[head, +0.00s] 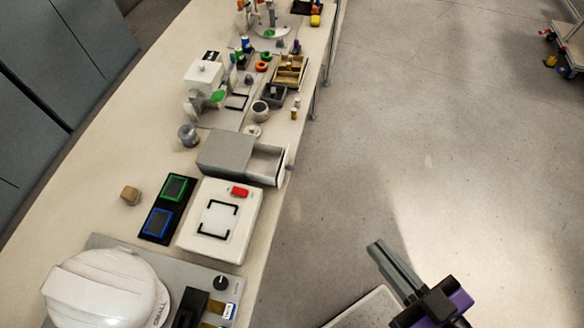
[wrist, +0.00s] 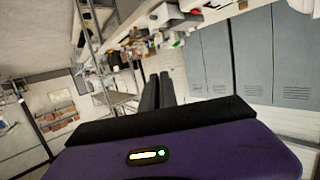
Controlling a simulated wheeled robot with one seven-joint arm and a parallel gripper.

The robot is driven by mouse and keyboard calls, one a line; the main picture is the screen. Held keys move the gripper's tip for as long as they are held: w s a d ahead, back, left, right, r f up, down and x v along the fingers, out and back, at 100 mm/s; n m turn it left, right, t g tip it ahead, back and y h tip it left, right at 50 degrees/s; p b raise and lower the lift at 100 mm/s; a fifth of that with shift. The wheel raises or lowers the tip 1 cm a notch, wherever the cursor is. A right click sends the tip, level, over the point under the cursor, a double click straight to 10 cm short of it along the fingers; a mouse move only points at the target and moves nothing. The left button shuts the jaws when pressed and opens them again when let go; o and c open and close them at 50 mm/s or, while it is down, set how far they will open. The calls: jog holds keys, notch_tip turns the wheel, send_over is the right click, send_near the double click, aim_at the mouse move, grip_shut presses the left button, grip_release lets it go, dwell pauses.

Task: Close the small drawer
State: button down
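The small drawer (head: 264,168) sticks out to the right of its grey housing (head: 226,152) on the long bench. It stands open toward the bench's right edge, with its pale inside showing and its front panel (head: 284,166) at or slightly past that edge. It looks empty. My gripper (head: 376,250) is at the lower right of the head view, over the floor and well apart from the drawer. Its two dark fingers (wrist: 157,92) lie close together in the wrist view, with nothing between them. I cannot make out the drawer in the wrist view.
A white box with a red button (head: 239,191), a black panel with green and blue squares (head: 166,208) and a white helmet (head: 98,290) lie nearer on the bench. A wooden tray (head: 290,72) and small parts lie beyond.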

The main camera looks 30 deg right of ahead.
jog(key=w+d+f+m+g+h+b, duration=0.1)
jog(key=w+d+f+m+g+b, duration=0.1)
jog(key=w+d+f+m, duration=0.65)
jog(key=w+d+f+m+g+h+b, duration=0.15)
jog(key=w+d+f+m, duration=0.25)
jog(key=w+d+f, duration=0.9)
notch_tip(320, 180, down, 3)
jog(key=d+t+y, duration=0.1)
jog(key=d+y, duration=0.1)
jog(key=y, duration=0.5)
jog(key=s+a+r+n+y, duration=0.35)
jog(key=a+r+y, duration=0.25)
jog(key=a+y, duration=0.35)
jog(key=p+x, duration=0.3)
jog(key=x, duration=1.1)
jog(key=shift+w+d+f+h, duration=0.2)
jog(key=shift+w+f+h, duration=0.05)
jog(key=shift+f+h, duration=0.1)
